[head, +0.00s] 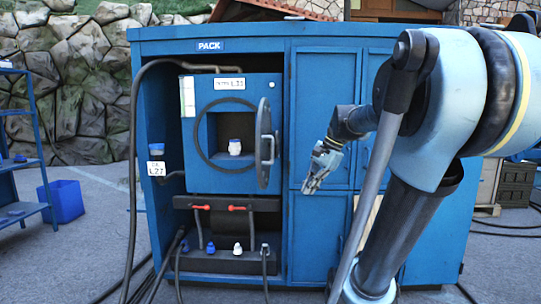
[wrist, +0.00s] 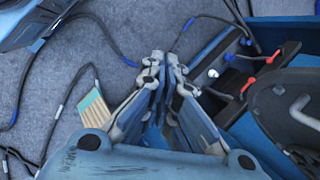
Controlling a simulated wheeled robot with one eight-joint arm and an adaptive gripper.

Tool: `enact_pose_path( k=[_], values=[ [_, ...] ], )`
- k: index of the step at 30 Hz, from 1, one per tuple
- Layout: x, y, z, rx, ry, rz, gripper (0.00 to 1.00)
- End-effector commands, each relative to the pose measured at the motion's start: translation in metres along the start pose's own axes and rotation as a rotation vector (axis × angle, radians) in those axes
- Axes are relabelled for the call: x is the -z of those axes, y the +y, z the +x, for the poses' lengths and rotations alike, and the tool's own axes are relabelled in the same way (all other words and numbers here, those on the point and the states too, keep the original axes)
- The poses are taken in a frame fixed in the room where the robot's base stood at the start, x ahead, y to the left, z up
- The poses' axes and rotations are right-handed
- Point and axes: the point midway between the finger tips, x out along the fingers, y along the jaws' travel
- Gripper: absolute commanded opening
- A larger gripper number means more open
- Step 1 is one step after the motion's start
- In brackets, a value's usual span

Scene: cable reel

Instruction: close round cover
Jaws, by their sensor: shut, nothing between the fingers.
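The round cover (head: 264,143) is open, swung out on the right side of the round opening (head: 224,134) in the blue box front. It shows nearly edge-on in the head view, with a handle on it. In the wrist view the dark round cover (wrist: 288,112) with a pale handle lies at the right edge, partly cut off. My gripper (head: 308,187) is shut and empty. It hangs to the right of the cover and a little lower, apart from it, in front of the cabinet doors. In the wrist view my gripper (wrist: 164,60) points over the floor.
Red valve handles (head: 233,208) and several hoses are below the box. A blue cabinet (head: 324,110) surrounds it. A shelf and a blue bin (head: 62,201) stand at left. Hoses lie on the grey floor.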

Motion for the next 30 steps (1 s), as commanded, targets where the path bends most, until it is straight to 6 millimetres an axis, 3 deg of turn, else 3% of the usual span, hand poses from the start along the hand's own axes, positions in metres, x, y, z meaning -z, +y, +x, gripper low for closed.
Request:
enact_pose_path(
  k=[1,9,15,23,30],
  values=[
    [0.005,-0.021,-0.012,0.016,-0.027,0.068,0.0],
    [0.024,-0.117,-0.069,0.076,-0.204,0.464,0.0],
    [0.039,-0.168,-0.098,0.084,-0.314,0.675,0.0],
    [0.046,-0.191,-0.109,0.081,-0.368,0.775,0.0],
    [0.037,-0.196,-0.083,0.079,-0.37,0.774,0.0]
  ],
)
